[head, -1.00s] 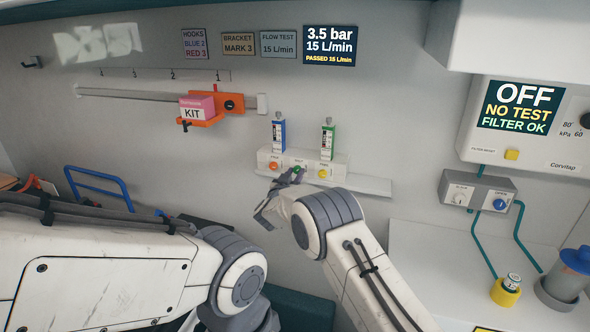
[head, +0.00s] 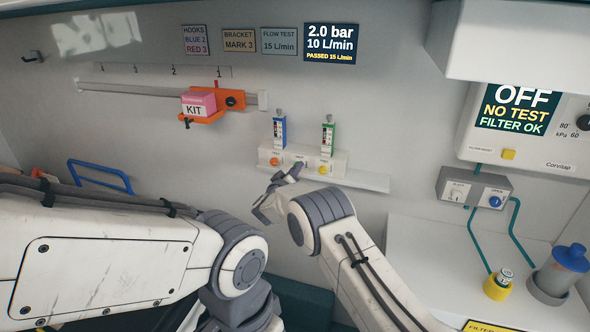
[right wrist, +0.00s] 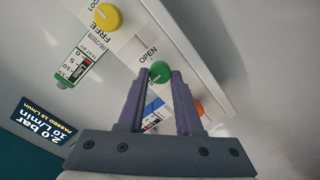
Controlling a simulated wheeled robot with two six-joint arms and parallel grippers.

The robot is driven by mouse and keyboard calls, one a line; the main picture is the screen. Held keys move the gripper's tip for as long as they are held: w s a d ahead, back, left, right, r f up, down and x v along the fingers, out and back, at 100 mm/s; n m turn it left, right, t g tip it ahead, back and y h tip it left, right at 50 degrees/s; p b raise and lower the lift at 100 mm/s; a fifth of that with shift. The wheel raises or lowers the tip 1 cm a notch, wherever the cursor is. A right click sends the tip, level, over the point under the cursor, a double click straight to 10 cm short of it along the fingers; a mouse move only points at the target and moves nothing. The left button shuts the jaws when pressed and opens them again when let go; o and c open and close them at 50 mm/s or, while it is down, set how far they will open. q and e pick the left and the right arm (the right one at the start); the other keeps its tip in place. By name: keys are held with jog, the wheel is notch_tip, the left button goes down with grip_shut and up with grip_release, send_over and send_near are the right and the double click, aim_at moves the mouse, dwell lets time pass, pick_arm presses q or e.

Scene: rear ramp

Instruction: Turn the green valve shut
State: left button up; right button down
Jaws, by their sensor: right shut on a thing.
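The green valve (right wrist: 159,72) is a small round knob on the white valve block (head: 332,161), with the word OPEN printed beside it in the right wrist view. My right gripper (right wrist: 161,78) is shut on the valve, one fingertip on each side. In the head view my right gripper (head: 293,175) reaches the middle of the block and hides the knob. The wall display (head: 330,43) reads 2.0 bar and 10 L/min, with a yellow line PASSED 15 L/min. My left gripper is not in view; only my left arm shows.
An orange knob (head: 275,162) and a yellow knob (head: 322,169) flank the valve closely. Blue (head: 280,132) and green (head: 327,136) flow gauges stand above. An orange bracket holds a pink KIT box (head: 198,104) on the rail at left.

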jog(key=shift+f, duration=0.1)
dwell(0.4)
jog(key=c, duration=0.6)
grip_release()
jog(key=shift+s, duration=0.1)
jog(key=b+v, duration=0.2)
jog(key=v, duration=0.8)
jog(key=shift+s, duration=0.15)
